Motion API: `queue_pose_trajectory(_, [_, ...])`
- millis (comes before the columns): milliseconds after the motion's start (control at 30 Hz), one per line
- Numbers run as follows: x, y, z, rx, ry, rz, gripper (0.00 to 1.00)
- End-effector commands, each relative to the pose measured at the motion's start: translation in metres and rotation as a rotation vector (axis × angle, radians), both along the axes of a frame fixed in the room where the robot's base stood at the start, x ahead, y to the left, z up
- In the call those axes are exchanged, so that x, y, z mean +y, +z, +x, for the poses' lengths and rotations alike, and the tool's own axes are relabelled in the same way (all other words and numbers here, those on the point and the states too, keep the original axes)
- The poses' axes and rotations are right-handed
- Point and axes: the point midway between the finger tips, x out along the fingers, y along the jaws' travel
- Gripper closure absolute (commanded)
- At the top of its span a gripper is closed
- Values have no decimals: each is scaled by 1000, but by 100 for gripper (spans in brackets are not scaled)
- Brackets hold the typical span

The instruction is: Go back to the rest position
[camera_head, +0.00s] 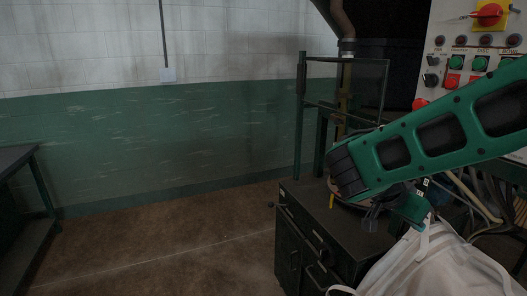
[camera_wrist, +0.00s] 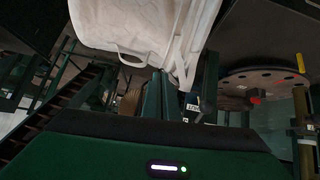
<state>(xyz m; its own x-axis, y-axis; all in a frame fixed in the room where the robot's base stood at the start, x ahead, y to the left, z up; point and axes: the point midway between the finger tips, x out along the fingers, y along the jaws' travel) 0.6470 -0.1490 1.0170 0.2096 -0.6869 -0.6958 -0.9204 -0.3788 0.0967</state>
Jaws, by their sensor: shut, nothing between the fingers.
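My gripper (camera_head: 412,207) is at the end of my green arm, beside the dark cabinet and above the white bulk bag (camera_head: 440,268). It is partly hidden behind my arm link. In the wrist view my gripper (camera_wrist: 168,95) is shut and empty. The white bag (camera_wrist: 150,25) hangs close by in that view, with a loop strap on its edge. I cannot tell whether the gripper touches a strap.
A dark cabinet (camera_head: 305,232) stands below my arm. A round plate (camera_wrist: 262,78) with a red knob (camera_wrist: 255,98) is to the right in the wrist view. A control panel (camera_head: 470,55) is at right, a dark table (camera_head: 15,157) at left. Open floor (camera_head: 160,245) lies between.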

Motion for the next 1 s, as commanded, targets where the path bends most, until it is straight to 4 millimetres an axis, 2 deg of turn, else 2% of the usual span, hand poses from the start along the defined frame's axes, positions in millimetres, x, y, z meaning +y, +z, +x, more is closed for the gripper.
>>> queue_pose_trajectory(33, [-20,-4,-20,60,-6,50,100])
queue_pose_trajectory(100, [-38,-12,-47,154,16,127,100])
queue_pose_trajectory(200, [-54,-23,-88,266,69,248,100])
queue_pose_trajectory(333, [-58,-34,-140,371,181,411,100])
queue_pose_trajectory(500, [-45,-42,-194,437,367,584,100])
queue_pose_trajectory(600, [-35,-43,-214,446,460,644,100])
queue_pose_trajectory(700, [-28,-44,-225,451,522,676,100])
queue_pose_trajectory(1000, [-24,-44,-229,453,555,689,100])
